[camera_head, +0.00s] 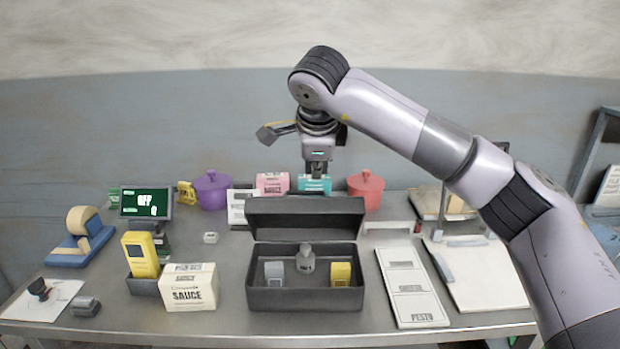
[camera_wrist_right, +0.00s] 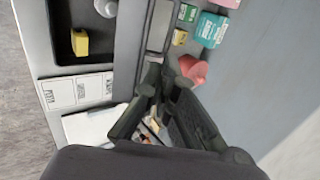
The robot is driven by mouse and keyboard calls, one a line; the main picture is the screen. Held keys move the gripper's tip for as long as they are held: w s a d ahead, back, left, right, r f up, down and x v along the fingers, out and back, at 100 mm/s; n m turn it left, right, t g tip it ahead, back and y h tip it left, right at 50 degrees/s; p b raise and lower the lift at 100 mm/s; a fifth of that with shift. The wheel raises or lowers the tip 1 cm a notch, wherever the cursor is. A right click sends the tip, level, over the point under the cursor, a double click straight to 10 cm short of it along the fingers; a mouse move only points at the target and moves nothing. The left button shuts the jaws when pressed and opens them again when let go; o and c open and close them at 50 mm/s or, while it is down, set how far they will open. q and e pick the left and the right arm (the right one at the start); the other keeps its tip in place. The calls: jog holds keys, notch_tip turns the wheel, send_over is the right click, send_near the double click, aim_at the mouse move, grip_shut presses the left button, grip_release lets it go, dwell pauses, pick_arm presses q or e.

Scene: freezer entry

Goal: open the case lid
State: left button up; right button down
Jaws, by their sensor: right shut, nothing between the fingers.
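The dark grey case (camera_head: 305,300) stands on the metal table, and its lid (camera_head: 305,218) is raised at the back edge, so the inside shows. The case holds a small grey block (camera_head: 274,273), a grey knobbed piece (camera_head: 305,259) and a yellow block (camera_head: 341,273). In the right wrist view the case (camera_wrist_right: 65,62) is at upper left and the lid (camera_wrist_right: 158,25) beside it. My right gripper (camera_head: 316,172) is above and behind the lid, pointing down, apart from it in the head view. Its fingers (camera_wrist_right: 153,82) are shut and empty. My left gripper is not in view.
A teal box (camera_head: 314,184), pink box (camera_head: 272,182) and red pot (camera_head: 366,190) stand behind the lid. A sauce box (camera_head: 188,288) is left of the case; a labelled panel (camera_head: 411,288) lies right. My right arm spans the table's right side.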

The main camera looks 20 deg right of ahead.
aim_at(305, 212)
jog(key=p+x, duration=0.1)
jog(key=x, duration=0.7)
jog(key=shift+w+f+p, duration=0.2)
jog(key=shift+f+p, duration=0.15)
jog(key=shift+p, duration=0.05)
jog(key=shift+w, duration=0.1)
